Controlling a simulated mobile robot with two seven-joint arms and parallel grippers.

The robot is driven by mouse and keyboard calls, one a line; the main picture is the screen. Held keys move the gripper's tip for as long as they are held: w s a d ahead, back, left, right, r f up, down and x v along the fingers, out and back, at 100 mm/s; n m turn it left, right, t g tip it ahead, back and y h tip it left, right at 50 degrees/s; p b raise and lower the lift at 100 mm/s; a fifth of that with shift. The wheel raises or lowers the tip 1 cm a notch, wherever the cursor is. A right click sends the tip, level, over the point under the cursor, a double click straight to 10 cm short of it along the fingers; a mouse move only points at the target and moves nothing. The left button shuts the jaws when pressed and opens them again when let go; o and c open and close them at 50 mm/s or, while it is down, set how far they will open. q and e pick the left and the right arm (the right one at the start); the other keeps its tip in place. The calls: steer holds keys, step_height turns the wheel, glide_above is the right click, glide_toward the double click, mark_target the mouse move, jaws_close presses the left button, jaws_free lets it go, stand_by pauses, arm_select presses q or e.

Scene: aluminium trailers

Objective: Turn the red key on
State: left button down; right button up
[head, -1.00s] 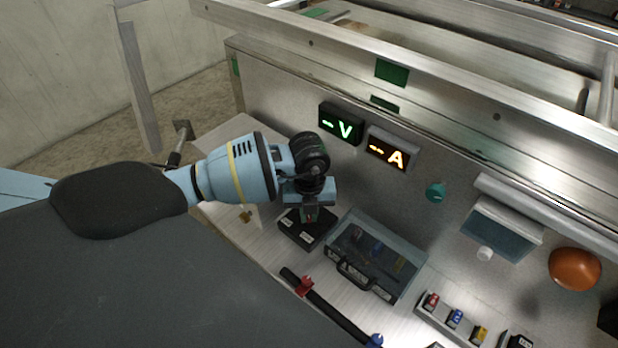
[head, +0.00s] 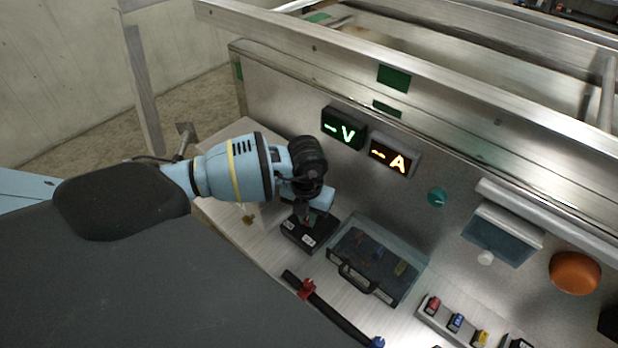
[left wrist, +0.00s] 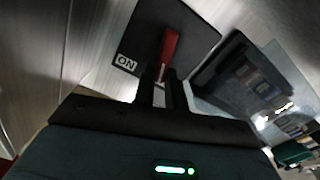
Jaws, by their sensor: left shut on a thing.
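The red key (left wrist: 170,48) stands on a small black switch box (head: 300,236) on the bench. In the left wrist view, a white ON label (left wrist: 126,63) lies on the box to the left of the key. My left gripper (left wrist: 164,84) is shut on the red key, its dark fingers at the key's near end. In the head view, my left gripper (head: 307,212) reaches down onto the box from the left and hides most of the key. My right gripper is not in view.
A clear-lidded case (head: 378,262) stands close right of the switch box. A black bar (head: 325,308) with a red clip lies in front. The panel behind carries a green V display (head: 344,128), an orange A display (head: 393,156) and a teal knob (head: 437,197).

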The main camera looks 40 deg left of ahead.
arm_select(q)
steer(key=m, duration=0.2)
steer(key=a+m, duration=0.1)
steer(key=m, duration=0.2)
steer(key=shift+a+m, duration=0.1)
steer(key=shift+m, duration=0.2)
steer(key=m, duration=0.2)
steer(key=m+b, duration=0.1)
steer(key=m, duration=0.1)
steer(key=shift+w+a+f, duration=0.1)
steer(key=shift+w+a, duration=0.05)
steer(key=shift+a, duration=0.15)
steer(key=shift+w+a+m+b, duration=0.1)
steer(key=shift+m+b, duration=0.05)
steer(key=shift+m, duration=0.6)
steer(key=shift+w+a+m+b, duration=0.1)
steer(key=shift+m+b, duration=0.05)
steer(key=shift+m, duration=0.6)
steer(key=c, duration=1.4)
jaws_free()
steer(key=shift+c, duration=0.2)
step_height(320, 180, up, 8)
